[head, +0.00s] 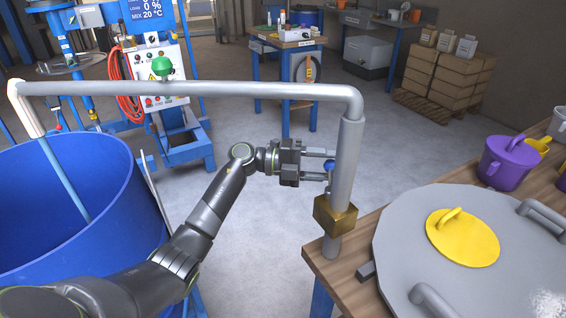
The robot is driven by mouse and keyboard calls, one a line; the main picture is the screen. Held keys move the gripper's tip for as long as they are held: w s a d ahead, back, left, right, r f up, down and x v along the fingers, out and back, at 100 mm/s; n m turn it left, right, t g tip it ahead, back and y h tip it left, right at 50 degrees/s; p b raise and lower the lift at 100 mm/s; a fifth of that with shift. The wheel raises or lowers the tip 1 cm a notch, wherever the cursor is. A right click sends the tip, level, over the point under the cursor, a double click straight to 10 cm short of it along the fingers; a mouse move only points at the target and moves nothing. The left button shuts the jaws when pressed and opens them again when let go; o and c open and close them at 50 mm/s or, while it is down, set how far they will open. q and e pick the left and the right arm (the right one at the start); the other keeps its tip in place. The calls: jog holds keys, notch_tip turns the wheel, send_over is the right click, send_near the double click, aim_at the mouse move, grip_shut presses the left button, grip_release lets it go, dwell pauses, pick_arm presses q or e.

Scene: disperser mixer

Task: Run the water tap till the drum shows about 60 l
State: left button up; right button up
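The water tap is a grey standpipe (347,160) with a brass block (336,214) low on it and a long horizontal pipe (210,90) running left to a white spout (25,108). A pale blue straight stream runs from the spout into the open blue drum (125,215) at the left. No water level or litre marking can be read. The tap's small blue handle (329,165) is at the standpipe. My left gripper (330,166) is open, its two fingers apart on either side of the blue handle; contact cannot be told. My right gripper is not in view.
A wooden table (318,262) at the right holds a grey lid (395,225) with a yellow cover (462,238) and a purple can (507,162). Behind stands the blue mixer with a control box (160,75); its display reads MIX 20 °C. The middle floor is clear.

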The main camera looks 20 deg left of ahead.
pick_arm(q)
jog(key=b+v, duration=0.2)
jog(key=v, duration=1.2)
